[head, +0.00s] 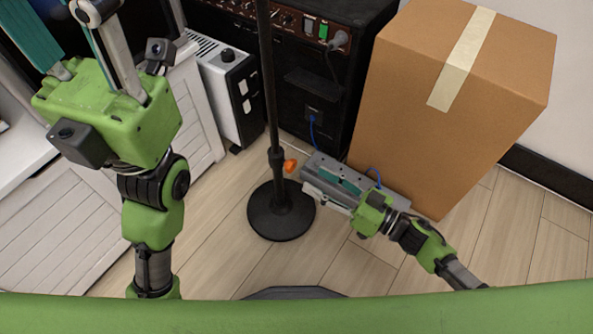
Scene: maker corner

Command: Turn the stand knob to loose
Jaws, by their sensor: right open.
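The black stand (270,95) stands upright on a round black base (282,222) on the floor. Its orange knob (290,166) sticks out to the right of the pole, low down above the base. My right gripper (309,178) reaches in from the lower right, its jaws open and its tips just right of the knob. I cannot tell whether the tips touch it. My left gripper (72,65) is raised close to the camera at the upper left, far from the knob. Its fingers run toward the top edge and its tips do not show clearly.
A large taped cardboard box (450,110) stands right behind my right gripper. A black amplifier (318,90) is behind the stand, with a white heater-like unit (222,90) beside it. A white slatted cabinet (65,235) lines the left. Wooden floor (330,255) is clear in front.

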